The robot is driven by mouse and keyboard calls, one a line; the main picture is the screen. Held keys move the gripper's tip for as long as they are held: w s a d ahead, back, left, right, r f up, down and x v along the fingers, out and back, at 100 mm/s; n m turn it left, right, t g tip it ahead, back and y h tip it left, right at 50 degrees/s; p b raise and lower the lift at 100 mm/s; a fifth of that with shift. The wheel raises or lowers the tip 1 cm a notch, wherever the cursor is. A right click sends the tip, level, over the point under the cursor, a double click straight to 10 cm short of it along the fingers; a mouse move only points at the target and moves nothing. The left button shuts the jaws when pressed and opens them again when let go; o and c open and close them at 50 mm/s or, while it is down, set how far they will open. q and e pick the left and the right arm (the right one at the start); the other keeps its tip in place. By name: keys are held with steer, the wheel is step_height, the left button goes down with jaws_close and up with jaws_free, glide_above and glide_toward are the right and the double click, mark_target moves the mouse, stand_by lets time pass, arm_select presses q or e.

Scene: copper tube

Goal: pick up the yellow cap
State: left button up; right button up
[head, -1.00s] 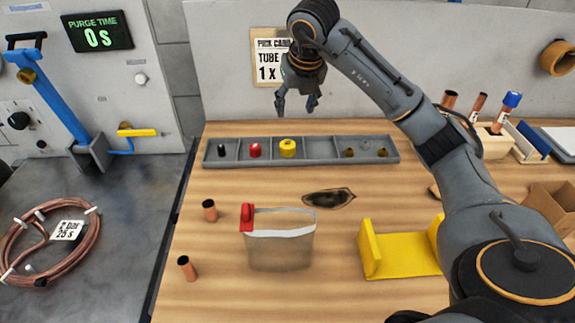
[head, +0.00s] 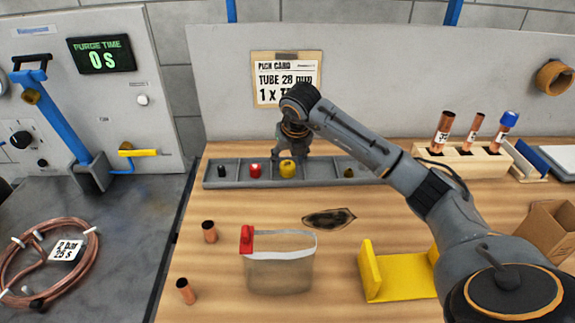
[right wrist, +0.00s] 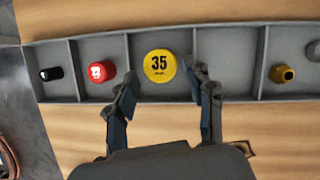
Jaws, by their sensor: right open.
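The yellow cap (head: 288,169) sits in a middle compartment of the grey divided tray (head: 228,182). In the right wrist view the yellow cap (right wrist: 160,66) shows "35" on its round top. My right gripper (head: 291,156) is just above and behind it in the head view. In the right wrist view my right gripper (right wrist: 163,83) has its fingers open and apart, with the cap between and slightly beyond the fingertips. The gripper holds nothing. My left gripper is not in view.
A red cap (right wrist: 101,72) and a black cap (right wrist: 50,74) sit in compartments to the left; a brass fitting (right wrist: 282,73) lies to the right. Thin tray dividers stand beside the yellow cap.

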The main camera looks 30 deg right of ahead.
steer(key=shift+x, duration=1.2)
steer(key=c, duration=0.5)
